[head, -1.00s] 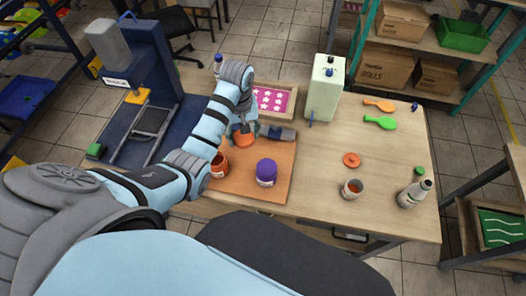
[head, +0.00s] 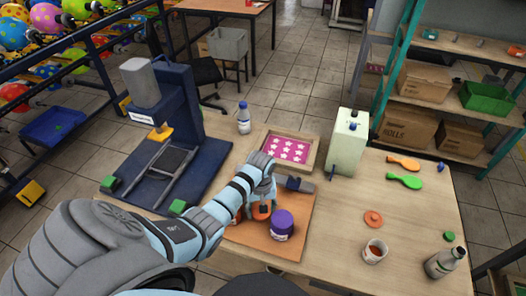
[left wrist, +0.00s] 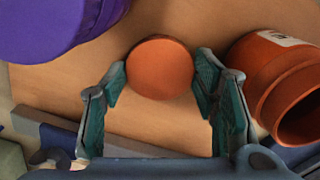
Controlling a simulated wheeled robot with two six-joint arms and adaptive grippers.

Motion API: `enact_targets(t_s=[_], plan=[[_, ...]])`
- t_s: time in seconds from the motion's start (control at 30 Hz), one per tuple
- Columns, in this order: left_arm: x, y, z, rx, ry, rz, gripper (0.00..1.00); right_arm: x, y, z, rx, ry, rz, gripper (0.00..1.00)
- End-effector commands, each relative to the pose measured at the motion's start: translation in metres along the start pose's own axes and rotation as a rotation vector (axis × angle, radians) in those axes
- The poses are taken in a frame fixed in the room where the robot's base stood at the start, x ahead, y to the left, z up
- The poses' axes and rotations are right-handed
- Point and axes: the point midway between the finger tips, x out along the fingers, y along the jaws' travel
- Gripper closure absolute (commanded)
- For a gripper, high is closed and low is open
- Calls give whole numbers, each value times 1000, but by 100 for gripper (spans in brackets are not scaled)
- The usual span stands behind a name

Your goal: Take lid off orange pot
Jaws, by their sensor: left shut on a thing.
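My left gripper (head: 261,203) is shut on the round orange lid (head: 262,212), low over the brown board. In the left wrist view the lid (left wrist: 160,68) sits between the two fingers of the gripper (left wrist: 160,88), apart from the pot. In the head view the pot (head: 235,217) is partly hidden by my left arm. I cannot tell whether the lid touches the board. My right gripper is not in view.
A purple-lidded pot (head: 281,222) stands close beside the lid on the board (head: 270,248). A grey tool (head: 295,184) lies behind. The table between is clear.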

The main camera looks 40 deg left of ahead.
Motion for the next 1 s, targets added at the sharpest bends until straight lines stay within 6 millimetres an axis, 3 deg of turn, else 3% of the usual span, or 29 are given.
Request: enact_targets(t_s=[0.2, 0.23, 0.37, 0.73, 0.87, 1.0], plan=[[0, 1, 0, 1, -1, 1, 85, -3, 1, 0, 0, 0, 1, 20], [0, 1, 0, 1, -1, 0, 45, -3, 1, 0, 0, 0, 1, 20], [-1, 1, 0, 1, -1, 1, 26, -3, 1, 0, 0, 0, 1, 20], [-8, 1, 0, 1, -1, 0, 26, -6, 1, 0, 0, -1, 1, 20], [-35, 1, 0, 2, 1, 2, 26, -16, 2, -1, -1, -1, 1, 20], [-77, 1, -1, 2, 3, 3, 26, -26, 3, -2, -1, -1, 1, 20]])
